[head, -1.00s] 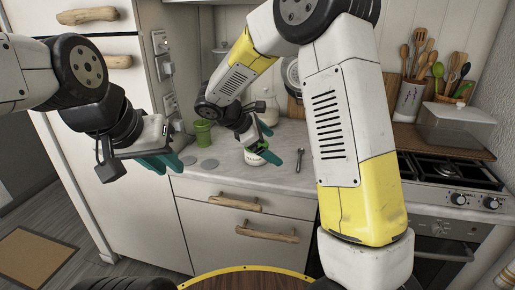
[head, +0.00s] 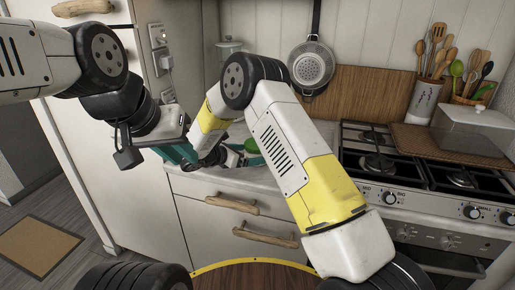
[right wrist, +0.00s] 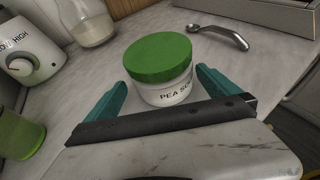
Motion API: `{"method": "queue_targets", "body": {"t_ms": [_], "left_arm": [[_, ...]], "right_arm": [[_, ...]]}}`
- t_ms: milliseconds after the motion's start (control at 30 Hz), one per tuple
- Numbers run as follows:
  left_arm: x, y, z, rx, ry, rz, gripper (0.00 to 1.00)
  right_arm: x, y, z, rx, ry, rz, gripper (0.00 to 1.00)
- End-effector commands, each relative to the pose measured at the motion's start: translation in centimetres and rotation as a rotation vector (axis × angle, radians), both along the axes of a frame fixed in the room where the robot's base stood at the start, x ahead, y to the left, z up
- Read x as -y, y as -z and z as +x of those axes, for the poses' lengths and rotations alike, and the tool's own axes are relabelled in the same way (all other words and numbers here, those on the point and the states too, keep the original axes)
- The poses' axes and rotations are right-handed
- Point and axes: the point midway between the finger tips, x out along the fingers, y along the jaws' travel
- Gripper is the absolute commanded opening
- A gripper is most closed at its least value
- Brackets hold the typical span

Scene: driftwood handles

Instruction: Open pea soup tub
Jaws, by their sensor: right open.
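The pea soup tub (right wrist: 165,92) is white with a green lid and a partly hidden label. It stands upright on the counter in the right wrist view, and its lid is on. My right gripper (right wrist: 161,80) is open, with one teal finger on each side of the tub's near part. I cannot tell whether the fingers touch it. In the head view, the green lid (head: 252,146) shows just right of my right gripper (head: 232,157), partly hidden by my arm. My left gripper (head: 183,153) is to the left, near the counter's left end; its opening is unclear.
A green cup (right wrist: 20,136), a white cooker with a dial (right wrist: 30,52) and a glass jar (right wrist: 88,22) stand left of the tub. A metal spoon (right wrist: 218,37) lies behind it. A gas stove (head: 410,165) is to the right. Drawer handles (head: 230,205) jut out below the counter.

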Motion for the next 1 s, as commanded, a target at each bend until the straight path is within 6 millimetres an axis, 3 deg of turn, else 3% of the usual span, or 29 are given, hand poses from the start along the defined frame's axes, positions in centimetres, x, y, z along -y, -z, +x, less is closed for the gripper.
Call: {"method": "queue_targets", "body": {"t_ms": [300,633,1000], "left_arm": [[0.0,0.0,0.0,0.0,0.0,0.0,0.23],[0.0,0.0,0.0,0.0,0.0,0.0,0.23],[0.0,0.0,0.0,0.0,0.0,0.0,0.23]], "right_arm": [[3.4,1.6,2.5,-0.001,0.002,0.002,1.0],[3.9,1.8,2.9,0.0,0.0,0.001,1.0],[3.9,1.8,2.9,0.0,0.0,0.001,0.27]]}}
